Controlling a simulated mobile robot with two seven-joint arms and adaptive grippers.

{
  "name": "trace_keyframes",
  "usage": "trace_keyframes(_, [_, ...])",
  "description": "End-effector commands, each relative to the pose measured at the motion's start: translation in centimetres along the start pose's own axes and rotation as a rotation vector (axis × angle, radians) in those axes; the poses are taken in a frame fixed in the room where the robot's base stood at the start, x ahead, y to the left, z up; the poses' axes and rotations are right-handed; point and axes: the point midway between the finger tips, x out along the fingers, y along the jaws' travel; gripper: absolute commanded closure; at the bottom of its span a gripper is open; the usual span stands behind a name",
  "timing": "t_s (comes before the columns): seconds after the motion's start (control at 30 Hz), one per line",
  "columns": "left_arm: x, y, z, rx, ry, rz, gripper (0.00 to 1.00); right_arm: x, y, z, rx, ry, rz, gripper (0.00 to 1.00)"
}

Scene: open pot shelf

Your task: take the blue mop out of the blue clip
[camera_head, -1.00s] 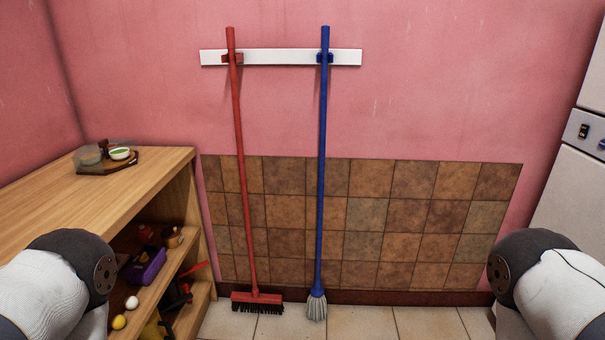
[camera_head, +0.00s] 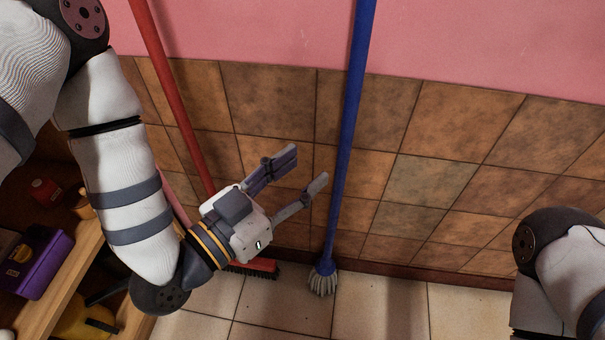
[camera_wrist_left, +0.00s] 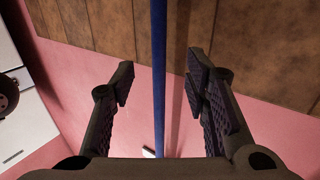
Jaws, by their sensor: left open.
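The blue mop (camera_head: 348,140) stands upright against the wall, its grey head (camera_head: 322,281) on the floor tiles. The blue clip is out of view in the head view now, above the picture's top edge. My left gripper (camera_head: 308,166) is open and empty, just left of the mop handle in the head view, its fingers pointing toward it. In the left wrist view the blue handle (camera_wrist_left: 158,75) runs between the two open fingers (camera_wrist_left: 160,85), beyond their tips or level with them; I cannot tell which. My right gripper is not in view.
A red broom (camera_head: 180,110) leans on the wall left of the mop, partly behind my left gripper. A wooden shelf (camera_head: 70,275) with a purple box (camera_head: 35,262) stands at the left. The tiled wall right of the mop is clear.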

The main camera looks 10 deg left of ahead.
Motion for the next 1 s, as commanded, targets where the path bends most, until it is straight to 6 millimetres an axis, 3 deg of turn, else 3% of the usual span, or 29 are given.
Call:
trace_keyframes(0.5, [10.5, 0.0, -0.4, 0.003, 0.008, -0.001, 0.58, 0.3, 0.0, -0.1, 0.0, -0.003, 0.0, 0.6])
trace_keyframes(0.67, [11.8, -0.1, -0.4, 0.001, 0.008, -0.002, 0.58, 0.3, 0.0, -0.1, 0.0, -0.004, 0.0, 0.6])
trace_keyframes(0.9, [11.9, -0.1, -0.4, 0.001, 0.006, -0.001, 0.58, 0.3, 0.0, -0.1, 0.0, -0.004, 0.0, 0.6])
trace_keyframes(1.0, [11.9, -0.1, -0.4, 0.001, 0.006, -0.002, 0.78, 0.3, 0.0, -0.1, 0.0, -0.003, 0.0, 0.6])
